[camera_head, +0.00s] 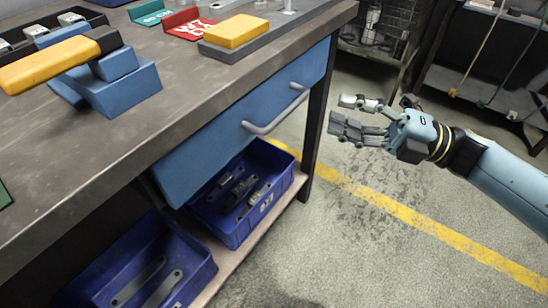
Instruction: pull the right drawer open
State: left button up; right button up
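The blue drawer (225,130) sits under the grey worktop, and its front looks flush with the bench. Its grey bar handle (278,116) runs along the front toward the right end. My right gripper (342,113) is to the right of the handle, out over the floor, apart from the drawer. Its fingers are spread and point left toward the bench, with nothing between them. My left gripper is not in view.
The worktop (120,150) holds a blue vise with a yellow handle (48,66), a yellow block (235,31) and a red bracket (190,24). Blue bins (240,228) with metal parts stand on the shelf below. The floor right of the bench is clear.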

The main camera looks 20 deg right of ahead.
jog(key=b, duration=0.2)
send_near(285, 112)
jog(key=x, duration=1)
jog(key=shift+w+d+f, duration=0.15)
jog(key=shift+w+f, duration=0.15)
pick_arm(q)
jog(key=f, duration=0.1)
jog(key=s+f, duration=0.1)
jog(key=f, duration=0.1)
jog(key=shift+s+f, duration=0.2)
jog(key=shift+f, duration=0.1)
pick_arm(e)
grip_shut()
